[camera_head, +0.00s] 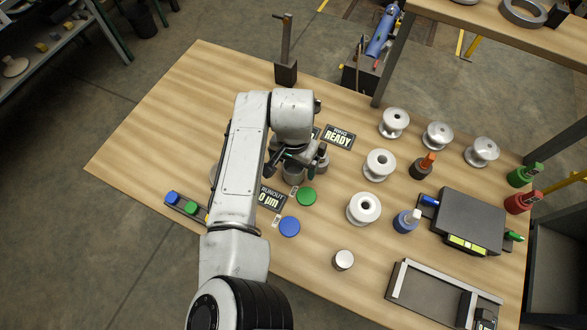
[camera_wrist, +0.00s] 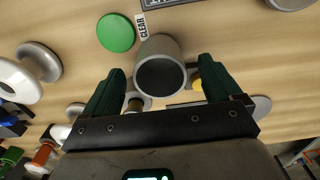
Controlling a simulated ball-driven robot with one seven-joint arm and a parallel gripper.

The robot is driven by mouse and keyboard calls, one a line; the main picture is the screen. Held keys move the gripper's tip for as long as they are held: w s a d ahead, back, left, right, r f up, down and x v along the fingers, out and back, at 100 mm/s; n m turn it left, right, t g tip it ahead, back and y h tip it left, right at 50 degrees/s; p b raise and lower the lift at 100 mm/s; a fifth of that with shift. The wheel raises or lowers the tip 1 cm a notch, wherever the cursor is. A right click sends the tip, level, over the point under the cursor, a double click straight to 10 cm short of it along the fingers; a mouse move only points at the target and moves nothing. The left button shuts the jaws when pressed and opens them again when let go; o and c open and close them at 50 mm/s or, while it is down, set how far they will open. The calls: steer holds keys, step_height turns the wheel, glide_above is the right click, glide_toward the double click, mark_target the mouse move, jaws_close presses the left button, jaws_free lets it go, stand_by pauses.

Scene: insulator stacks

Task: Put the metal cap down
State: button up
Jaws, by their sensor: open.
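A grey metal cap (camera_wrist: 157,48), a short cylinder with a dark round end, sits between the spread green fingers of my gripper (camera_wrist: 162,66) in the wrist view. A gap shows between each finger and the cap. In the head view my gripper (camera_head: 291,160) is low over the table beside the green disc, and the cap (camera_head: 292,175) is partly hidden under it. I cannot tell whether the cap rests fully on the table.
A green disc (camera_head: 306,196) and a blue disc (camera_head: 289,227) lie close by. White spools (camera_head: 364,208) and a dark fixture (camera_head: 462,222) stand to the right. A metal post (camera_head: 286,70) rises at the back. The table's left part is mostly clear.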

steer(key=shift+f, duration=1.3)
steer(key=shift+c, duration=0.3)
steer(key=c, duration=1.4)
steer(key=shift+r, duration=0.1)
steer(key=shift+w+r, duration=0.1)
steer(key=shift+r, duration=0.5)
steer(key=s+d+r+b, duration=0.1)
steer(key=s+d+r, duration=0.1)
steer(key=s+r, duration=0.2)
steer(key=s+d+r, duration=0.3)
steer(key=s+d+r+b, duration=0.1)
steer(key=s+d+r, duration=0.2)
steer(key=s+r, duration=0.1)
steer(key=shift+s+r+b, duration=0.3)
steer(key=shift+r, duration=0.05)
